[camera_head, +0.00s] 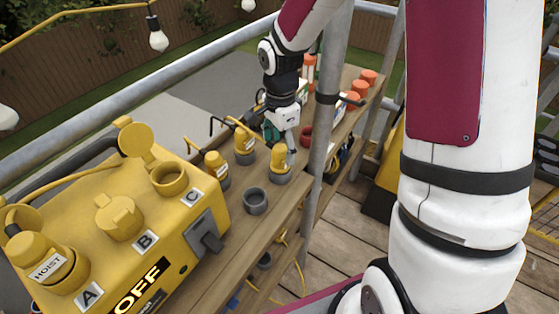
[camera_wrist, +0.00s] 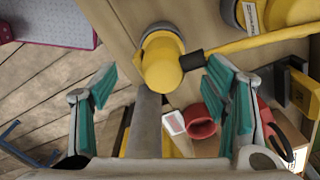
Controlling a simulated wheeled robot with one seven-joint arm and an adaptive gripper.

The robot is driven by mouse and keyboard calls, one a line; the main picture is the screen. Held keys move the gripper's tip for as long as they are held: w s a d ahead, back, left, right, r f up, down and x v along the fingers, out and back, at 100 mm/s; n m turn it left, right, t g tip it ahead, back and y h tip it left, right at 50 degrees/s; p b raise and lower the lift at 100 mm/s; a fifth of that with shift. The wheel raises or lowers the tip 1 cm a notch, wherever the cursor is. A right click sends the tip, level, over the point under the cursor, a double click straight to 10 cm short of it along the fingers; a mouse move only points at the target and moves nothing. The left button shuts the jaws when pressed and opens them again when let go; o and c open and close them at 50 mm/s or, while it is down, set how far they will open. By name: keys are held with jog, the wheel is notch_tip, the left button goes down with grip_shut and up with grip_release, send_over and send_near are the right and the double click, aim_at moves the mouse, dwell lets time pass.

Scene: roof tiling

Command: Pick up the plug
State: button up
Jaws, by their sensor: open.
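Several yellow plugs with grey collars stand on the wooden shelf. The nearest to my gripper is a yellow plug (camera_head: 281,160), upright beside the scaffold pole. My gripper (camera_head: 281,143) is right above it, pointing down. In the wrist view the yellow plug (camera_wrist: 161,68) lies ahead, between the lines of the two teal fingers of my gripper (camera_wrist: 162,88). The fingers are wide apart with nothing held. I cannot tell whether they overlap the plug in height. Two more plugs, a middle one (camera_head: 244,143) and a left one (camera_head: 216,166), stand to its left.
The yellow power box (camera_head: 60,210) with sockets A, B and C stands at left, a HOIST plug (camera_head: 40,258) in A. A grey ring cup (camera_head: 255,201) is in front. A scaffold pole (camera_head: 328,110) rises close right. A red cup (camera_wrist: 200,122) lies near the right finger.

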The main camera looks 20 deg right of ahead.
aim_at(280, 159)
jog(key=shift+w+f, duration=0.15)
jog(key=shift+f, duration=2.55)
jog(key=shift+c, duration=0.3)
jog(key=c, duration=1.3)
